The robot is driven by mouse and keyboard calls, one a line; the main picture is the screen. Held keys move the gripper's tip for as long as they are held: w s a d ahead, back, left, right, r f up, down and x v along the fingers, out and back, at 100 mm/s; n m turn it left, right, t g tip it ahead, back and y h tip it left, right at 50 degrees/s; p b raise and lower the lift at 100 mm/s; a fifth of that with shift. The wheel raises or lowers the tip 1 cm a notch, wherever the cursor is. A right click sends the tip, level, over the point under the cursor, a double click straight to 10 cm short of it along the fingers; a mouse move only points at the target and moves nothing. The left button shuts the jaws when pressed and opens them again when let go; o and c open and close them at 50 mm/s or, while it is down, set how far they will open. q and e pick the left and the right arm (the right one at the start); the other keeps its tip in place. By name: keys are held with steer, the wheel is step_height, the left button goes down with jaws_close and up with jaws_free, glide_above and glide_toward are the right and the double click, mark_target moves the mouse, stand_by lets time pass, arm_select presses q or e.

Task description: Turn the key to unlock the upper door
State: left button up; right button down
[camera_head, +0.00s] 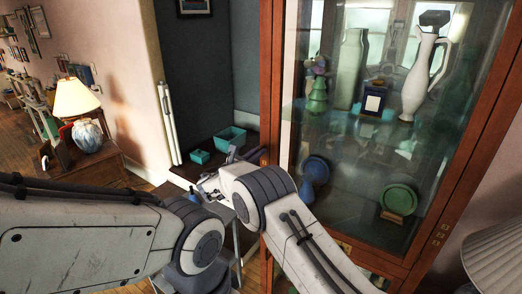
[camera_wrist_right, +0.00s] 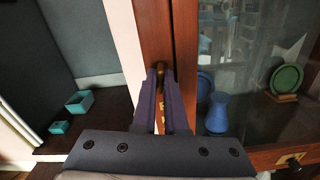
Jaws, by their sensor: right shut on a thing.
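The upper door (camera_head: 375,140) is a tall glass panel in a reddish wood frame and looks closed. Its wood edge (camera_wrist_right: 185,60) also shows in the right wrist view. My right gripper (camera_head: 246,155) is at the left edge of the cabinet. In the right wrist view its dark fingers (camera_wrist_right: 159,75) are closed around the small brass key (camera_wrist_right: 159,68), which sits against the wood. Most of the key is hidden between the fingers, so I cannot tell how far it is turned.
Behind the glass stand a white jug (camera_head: 421,75), a blue vase (camera_wrist_right: 217,112) and a green plate (camera_head: 398,200). Two teal boxes (camera_head: 230,137) (camera_head: 199,156) sit on a dark ledge left of the cabinet. A lamp (camera_head: 76,100) stands further left; a pale shade (camera_head: 495,255) is at lower right.

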stand_by(0.4)
steer(key=shift+w+r+n+p, duration=0.1)
steer(key=shift+n+p, duration=0.3)
steer(key=shift+n, duration=0.6)
steer(key=shift+w+d+b, duration=0.15)
steer(key=shift+d+b, duration=0.05)
steer(key=shift+b, duration=0.3)
steer(key=shift+w+d+r, duration=0.1)
steer(key=shift+r, duration=0.05)
steer(key=c, duration=1.2)
jaws_free()
steer(key=shift+o, duration=0.2)
steer(key=shift+w, duration=0.1)
